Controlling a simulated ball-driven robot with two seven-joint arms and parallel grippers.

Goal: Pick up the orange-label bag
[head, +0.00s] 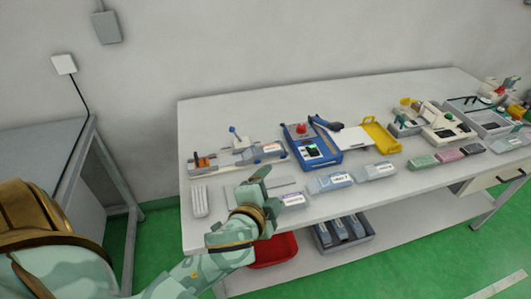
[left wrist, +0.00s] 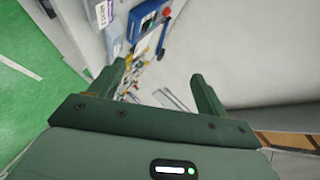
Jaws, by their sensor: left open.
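My left gripper (head: 258,183) is over the front left part of the white table (head: 330,110), open, with nothing between its fingers. Its two fingers stand apart in the left wrist view (left wrist: 160,82). I cannot make out a bag with a clearly orange label. Pale labelled bags lie along the front of the table: one with a purple label (head: 293,199) just right of the gripper, then one with a bluish label (head: 331,182) and another grey one (head: 376,171). A small orange part (head: 203,162) shows on a grey device at the left. My right gripper is not in view.
A blue machine (head: 311,150) and a yellow tray (head: 381,136) stand mid-table. Green, pink and dark packs (head: 447,156) lie further right. Below are a red bin (head: 273,251) and a grey crate (head: 343,236). The back left tabletop is clear.

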